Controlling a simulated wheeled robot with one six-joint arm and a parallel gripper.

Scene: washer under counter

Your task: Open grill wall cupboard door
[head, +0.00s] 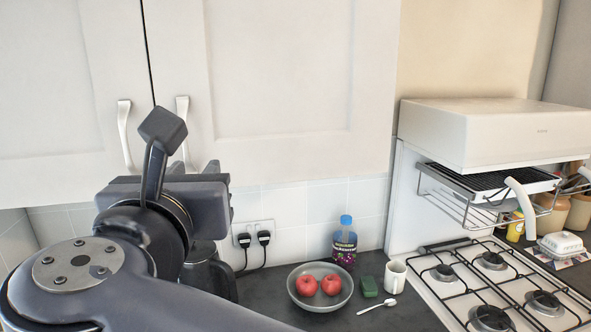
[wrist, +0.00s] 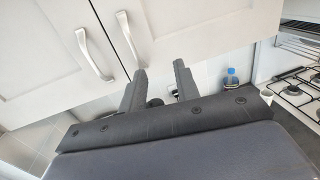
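Two white wall cupboard doors are side by side and closed, with a thin dark gap between them. The right door (head: 280,75), nearer the grill, has a metal bar handle (head: 183,125) by its left edge, and it also shows in the wrist view (wrist: 128,38). The left door (head: 60,90) has a similar handle (head: 124,135) by its right edge. In the head view my arm hides most of my gripper (head: 195,167). It appears apart from both handles.
A grill unit (head: 495,135) stands at the right above a gas hob (head: 500,285). Two plugs sit in a wall socket (head: 253,231).

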